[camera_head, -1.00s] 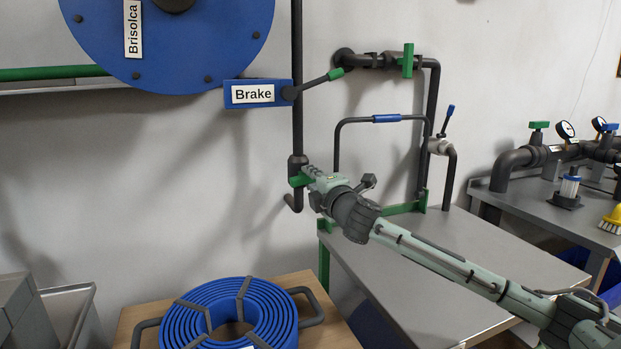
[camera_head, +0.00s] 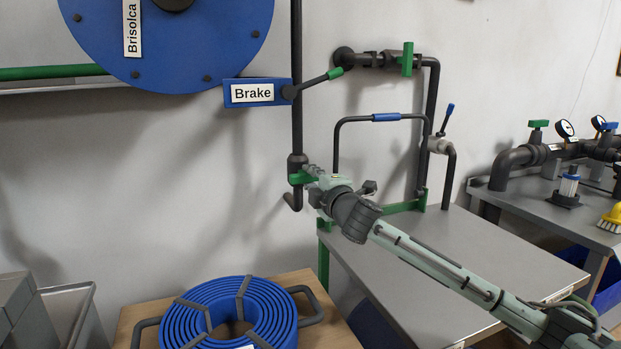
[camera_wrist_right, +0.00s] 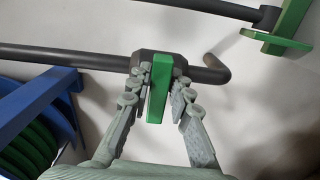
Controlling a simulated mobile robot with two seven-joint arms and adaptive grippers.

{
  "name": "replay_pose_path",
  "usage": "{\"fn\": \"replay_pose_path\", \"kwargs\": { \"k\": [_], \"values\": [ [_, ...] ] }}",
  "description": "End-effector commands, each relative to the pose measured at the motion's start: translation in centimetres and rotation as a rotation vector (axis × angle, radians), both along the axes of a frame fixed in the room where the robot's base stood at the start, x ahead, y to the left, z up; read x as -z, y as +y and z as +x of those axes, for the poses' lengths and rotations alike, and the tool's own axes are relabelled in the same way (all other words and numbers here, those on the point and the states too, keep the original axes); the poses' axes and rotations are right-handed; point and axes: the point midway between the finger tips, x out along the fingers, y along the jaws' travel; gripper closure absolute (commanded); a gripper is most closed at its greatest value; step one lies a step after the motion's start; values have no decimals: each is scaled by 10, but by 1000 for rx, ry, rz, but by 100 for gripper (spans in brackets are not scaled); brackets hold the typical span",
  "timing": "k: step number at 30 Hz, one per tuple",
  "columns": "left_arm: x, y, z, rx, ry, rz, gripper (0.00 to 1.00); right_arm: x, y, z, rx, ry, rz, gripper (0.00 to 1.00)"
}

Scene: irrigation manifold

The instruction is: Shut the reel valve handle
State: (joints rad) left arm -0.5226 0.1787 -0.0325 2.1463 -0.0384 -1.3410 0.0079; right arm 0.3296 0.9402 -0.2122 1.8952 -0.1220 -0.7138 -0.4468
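The reel valve handle is a green bar (camera_head: 301,179) low on the dark vertical pipe beneath the brake box. In the right wrist view the handle (camera_wrist_right: 159,90) stands across the pipe, between my right gripper's fingers. My right gripper (camera_head: 314,174) is at the handle's right side in the head view. In the wrist view its fingers (camera_wrist_right: 161,85) stand on both sides of the handle, a little apart, with a narrow gap on the right; contact on the left is hard to tell. My left gripper is not in view.
The blue brake box (camera_head: 257,93) with its green-tipped lever is above. A grey bench (camera_head: 450,265) with a blue-gripped bent pipe (camera_head: 386,118) stands to the right. A blue hose coil (camera_head: 228,313) lies below left.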

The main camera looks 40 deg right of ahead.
Motion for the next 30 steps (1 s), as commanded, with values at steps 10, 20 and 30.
{"fn": "replay_pose_path", "kwargs": {
  "k": [10, 20, 30],
  "values": [
    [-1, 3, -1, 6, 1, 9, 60, 0, 0, 0, 0, 1, -3, 61],
    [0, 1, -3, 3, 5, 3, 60, 2, 7, -27, -3, 3, -5, 61],
    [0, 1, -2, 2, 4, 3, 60, 2, 22, -89, -2, 5, -3, 61]
  ]
}}
